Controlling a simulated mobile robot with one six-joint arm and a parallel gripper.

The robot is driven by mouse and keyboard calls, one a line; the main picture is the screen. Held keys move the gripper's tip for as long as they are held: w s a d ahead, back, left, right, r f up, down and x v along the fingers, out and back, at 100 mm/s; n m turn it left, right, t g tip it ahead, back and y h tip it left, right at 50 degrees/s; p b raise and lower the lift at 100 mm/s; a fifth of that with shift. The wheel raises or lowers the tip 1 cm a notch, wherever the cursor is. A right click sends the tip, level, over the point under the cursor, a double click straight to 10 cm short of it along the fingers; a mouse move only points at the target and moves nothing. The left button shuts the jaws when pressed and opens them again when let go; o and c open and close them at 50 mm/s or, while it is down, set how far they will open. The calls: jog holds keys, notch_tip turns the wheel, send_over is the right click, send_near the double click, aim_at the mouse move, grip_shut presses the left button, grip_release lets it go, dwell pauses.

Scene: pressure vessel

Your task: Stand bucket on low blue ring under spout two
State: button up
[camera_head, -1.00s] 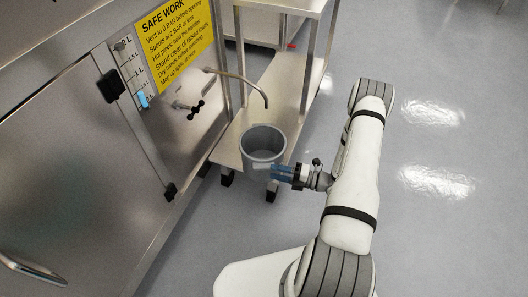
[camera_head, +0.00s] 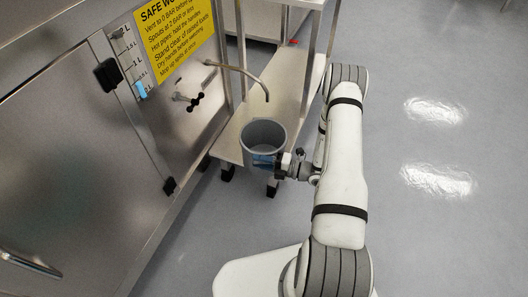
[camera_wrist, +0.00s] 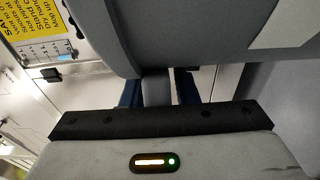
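The grey bucket (camera_head: 263,146) is upright and looks empty in the head view. It appears over the near end of a metal low shelf; whether it touches the shelf is unclear. My gripper (camera_head: 268,160) is at its near right side, blue fingers against the wall. In the wrist view the bucket (camera_wrist: 200,40) fills the top, and my blue fingers (camera_wrist: 158,90) stand on both sides of a grey upright piece of it, like a handle. A curved spout (camera_head: 245,73) reaches out from the vessel wall, its tip above and behind the bucket. No blue ring shows.
The metal shelf (camera_head: 292,85) stretches back between upright posts. The steel vessel front (camera_head: 70,165) stands at left, with a small black-handled valve (camera_head: 193,101), a yellow sign (camera_head: 173,40) and a level gauge (camera_head: 131,60). Open grey floor (camera_head: 450,220) lies at right.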

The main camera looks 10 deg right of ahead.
grip_shut()
dwell(0.5)
